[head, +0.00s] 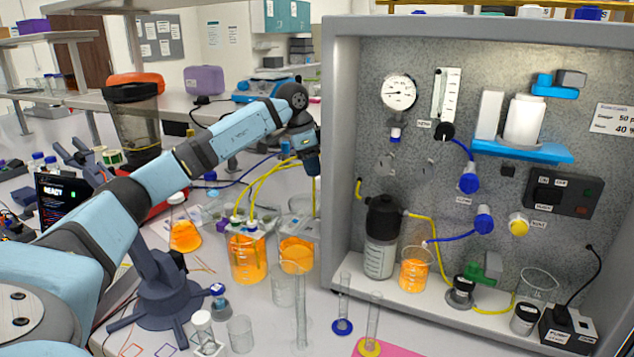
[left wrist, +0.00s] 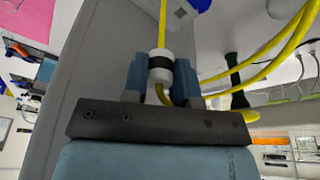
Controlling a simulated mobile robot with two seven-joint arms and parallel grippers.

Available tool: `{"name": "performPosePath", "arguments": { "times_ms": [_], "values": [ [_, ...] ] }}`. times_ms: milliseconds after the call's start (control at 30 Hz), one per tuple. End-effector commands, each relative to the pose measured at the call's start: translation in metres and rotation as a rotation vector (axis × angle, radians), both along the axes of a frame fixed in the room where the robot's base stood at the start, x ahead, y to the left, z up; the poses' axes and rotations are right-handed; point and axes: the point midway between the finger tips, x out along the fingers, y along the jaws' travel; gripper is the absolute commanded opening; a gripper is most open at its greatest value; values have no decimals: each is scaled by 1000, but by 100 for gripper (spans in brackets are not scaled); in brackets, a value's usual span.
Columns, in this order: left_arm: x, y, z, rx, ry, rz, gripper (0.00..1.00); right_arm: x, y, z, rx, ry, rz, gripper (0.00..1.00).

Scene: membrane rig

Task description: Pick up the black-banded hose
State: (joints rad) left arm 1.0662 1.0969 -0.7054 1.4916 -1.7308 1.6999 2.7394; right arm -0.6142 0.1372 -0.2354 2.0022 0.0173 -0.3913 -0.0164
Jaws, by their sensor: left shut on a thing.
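The black-banded hose is a yellow hose with a white end fitting that carries a black band (left wrist: 159,64). In the left wrist view the fitting sits between the two blue fingers of my left gripper (left wrist: 160,82), which is shut on it. In the head view the left gripper (head: 311,165) is raised beside the left edge of the rig cabinet, above the orange beakers, and mostly hides the fitting. Yellow hoses (head: 262,180) arch from the beakers up towards it. My right gripper is not in view.
The grey rig cabinet (head: 342,150) stands close at the right. Below the gripper are two orange-filled beakers (head: 246,262) (head: 297,256), with clear glassware and a tall cylinder (head: 301,315) in front. An orange flask (head: 184,237) stands to the left. A pink mat (head: 392,350) lies at the front.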

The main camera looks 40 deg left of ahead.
Motion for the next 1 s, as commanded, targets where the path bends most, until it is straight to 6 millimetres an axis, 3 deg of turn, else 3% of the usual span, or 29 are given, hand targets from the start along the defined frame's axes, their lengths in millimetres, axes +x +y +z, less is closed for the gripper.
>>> {"name": "performPosePath", "arguments": {
  "times_ms": [500,733,1000],
  "values": [
    [-39,123,-2,0,2,5,1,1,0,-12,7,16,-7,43],
    [-49,152,-1,0,1,3,1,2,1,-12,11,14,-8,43],
    [-51,158,-1,1,1,0,1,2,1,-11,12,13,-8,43]
  ]
}}
